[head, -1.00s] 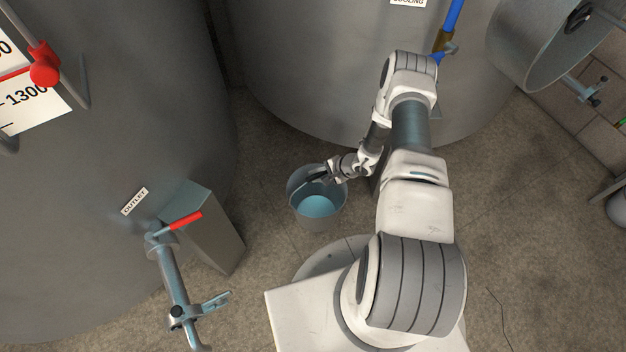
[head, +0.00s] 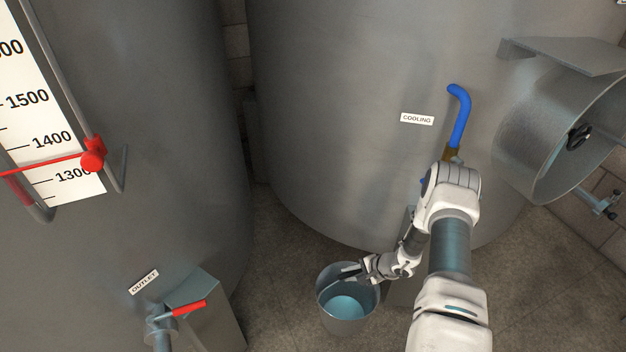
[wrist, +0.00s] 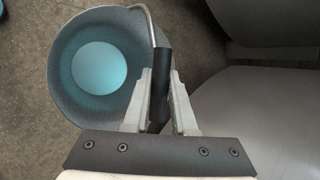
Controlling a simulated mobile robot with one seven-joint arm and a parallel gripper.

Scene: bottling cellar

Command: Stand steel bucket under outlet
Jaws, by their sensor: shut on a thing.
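The steel bucket (head: 347,325) hangs from my gripper in the head view, with a bluish inside. It also fills the left of the wrist view (wrist: 62,75). My gripper (wrist: 159,88) is shut on the dark grip of the bucket's wire handle; in the head view the gripper (head: 358,272) is at the bucket's upper right rim. The outlet valve (head: 160,322) with a red lever (head: 186,310) is on the left tank, below the OUTLET label (head: 144,282). It lies left of the bucket, apart from it. The outlet's lower end is out of the picture.
The large left tank (head: 185,150) carries a level scale with a red pointer. A second tank (head: 340,130) stands behind the bucket, with a blue cooling pipe (head: 460,115) and an open round hatch (head: 545,150) at right. A tank leg (head: 215,320) stands between valve and bucket.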

